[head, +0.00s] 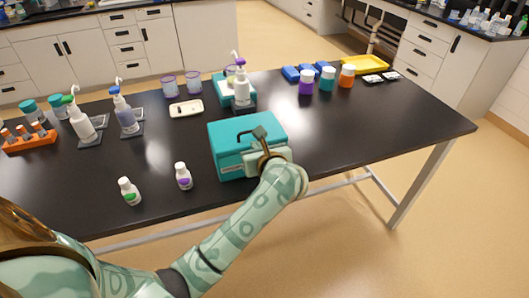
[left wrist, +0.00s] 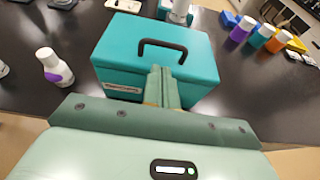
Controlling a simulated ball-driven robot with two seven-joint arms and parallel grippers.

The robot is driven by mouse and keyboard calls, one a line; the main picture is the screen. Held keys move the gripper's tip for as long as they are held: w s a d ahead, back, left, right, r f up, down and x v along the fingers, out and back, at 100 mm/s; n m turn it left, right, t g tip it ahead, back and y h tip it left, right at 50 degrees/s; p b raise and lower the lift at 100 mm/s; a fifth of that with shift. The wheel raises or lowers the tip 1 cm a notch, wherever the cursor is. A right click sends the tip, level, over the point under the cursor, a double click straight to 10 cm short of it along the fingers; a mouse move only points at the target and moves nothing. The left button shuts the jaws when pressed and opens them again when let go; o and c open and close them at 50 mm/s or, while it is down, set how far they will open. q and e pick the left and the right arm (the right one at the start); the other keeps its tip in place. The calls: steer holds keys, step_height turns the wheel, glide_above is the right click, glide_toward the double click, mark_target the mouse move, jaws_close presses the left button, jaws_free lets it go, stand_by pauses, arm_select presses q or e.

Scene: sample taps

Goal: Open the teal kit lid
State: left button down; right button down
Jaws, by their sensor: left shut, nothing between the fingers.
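The teal kit (head: 232,146) is a box with a closed lid and a dark handle on top, near the front middle of the black table. In the left wrist view the kit (left wrist: 120,52) fills the upper middle, with its black handle (left wrist: 163,45) standing up from the lid. My left gripper (head: 261,136) is at the kit's front right side in the head view. In the left wrist view its shut fingers (left wrist: 162,84) overlap the kit's front, below the handle. I cannot tell whether they touch the kit. My right gripper is not in view.
Two small bottles, one green-labelled (head: 129,192) and one purple-labelled (head: 183,177), stand left of the kit. A pump bottle (head: 241,90) stands behind it. The table's right end (head: 410,120) is clear.

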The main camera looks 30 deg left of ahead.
arm_select(q)
steer(key=shift+b+x, duration=0.3)
steer(key=shift+x, duration=1.95)
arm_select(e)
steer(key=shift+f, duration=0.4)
arm_select(q)
steer(key=shift+s, duration=0.1)
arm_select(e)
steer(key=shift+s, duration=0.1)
